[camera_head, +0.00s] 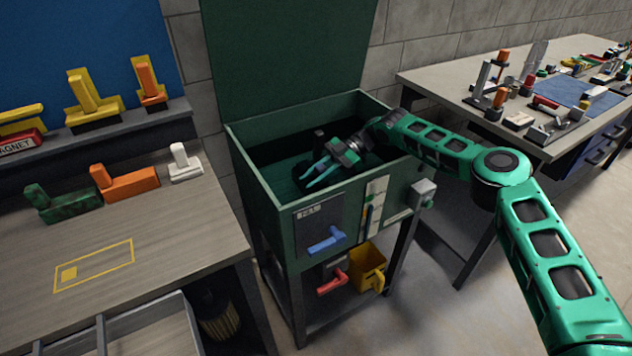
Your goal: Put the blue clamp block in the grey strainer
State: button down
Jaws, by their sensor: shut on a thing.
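My gripper (311,177) is down inside the open green tub, pointing left, with its two teal fingers a little apart. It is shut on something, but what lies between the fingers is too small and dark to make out. A blue L-shaped piece (325,242) shows at the dark panel on the tub's front, below and apart from the gripper. I cannot tell whether it is solid or a picture, or whether it is the clamp block. I cannot pick out the grey strainer; the tub's inside is dark and partly hidden by my gripper.
The green tub (255,178) has raised walls and an open lid (290,60) behind. A yellow bin (368,266) and a red piece (332,283) are below. The left bench (190,225) holds green, orange and white blocks. The right bench (450,90) is crowded.

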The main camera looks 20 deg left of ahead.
jog(key=shift+f, duration=0.6)
jog(key=c, duration=1.5)
grip_release()
jog(key=shift+s+f, duration=0.1)
jog(key=shift+f, duration=0.1)
jog(key=shift+r, duration=0.1)
jog(key=shift+r, duration=0.3)
jog(key=shift+w+d+r, duration=0.15)
jog(key=shift+w+r, duration=0.1)
jog(key=shift+r, duration=0.05)
jog(key=v, duration=0.7)
jog(key=shift+r, duration=0.25)
